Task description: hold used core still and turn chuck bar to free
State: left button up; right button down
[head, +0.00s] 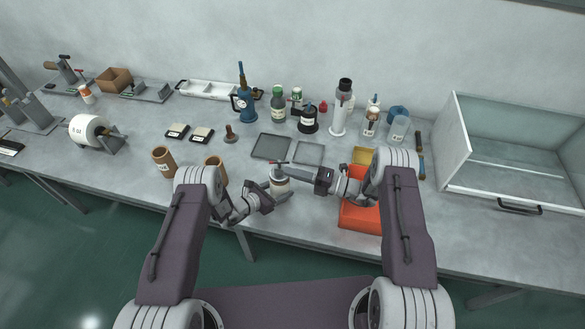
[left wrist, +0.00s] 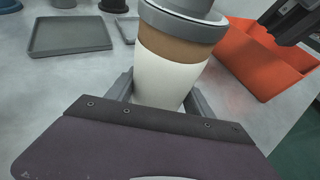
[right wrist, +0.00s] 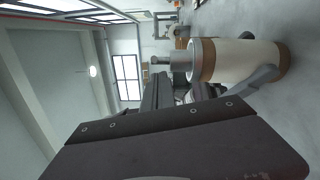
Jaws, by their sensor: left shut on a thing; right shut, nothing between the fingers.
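The used core (head: 281,186) stands upright near the table's front edge; in the left wrist view its body (left wrist: 165,78) is white below and brown above. A grey chuck (left wrist: 185,20) caps its top. The chuck also shows in the right wrist view (right wrist: 192,60), with a narrower stem standing out from it. My left gripper (left wrist: 165,92) is shut around the white part, one finger on each side. My right gripper (right wrist: 160,85) is shut and empty, close beside the chuck. Whether it touches the chuck bar I cannot tell; the bar is small and partly hidden in the head view.
An orange bin (head: 358,218) stands right of the core, under my right arm. Two flat grey trays (head: 270,147) lie behind it. Bottles (head: 278,103) line the back, and a clear-sided cabinet (head: 515,150) stands at right.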

jog(key=s+v, duration=0.1)
jog(key=v, duration=0.9)
jog(key=shift+s+f, duration=0.25)
jog(key=c, duration=1.6)
grip_release()
jog(key=shift+o, duration=0.7)
jog(key=shift+n, duration=0.8)
jog(key=n, duration=1.3)
send_near(279, 164)
jog(key=w+a+g, duration=0.1)
jog(key=a, duration=0.3)
jog(key=w+a+n, duration=0.1)
jog(key=w+a, duration=0.1)
jog(key=a, duration=0.2)
jog(key=w+a+n+g, duration=0.1)
jog(key=w+a, duration=0.1)
jog(key=a, duration=0.2)
jog(key=shift+g, duration=0.3)
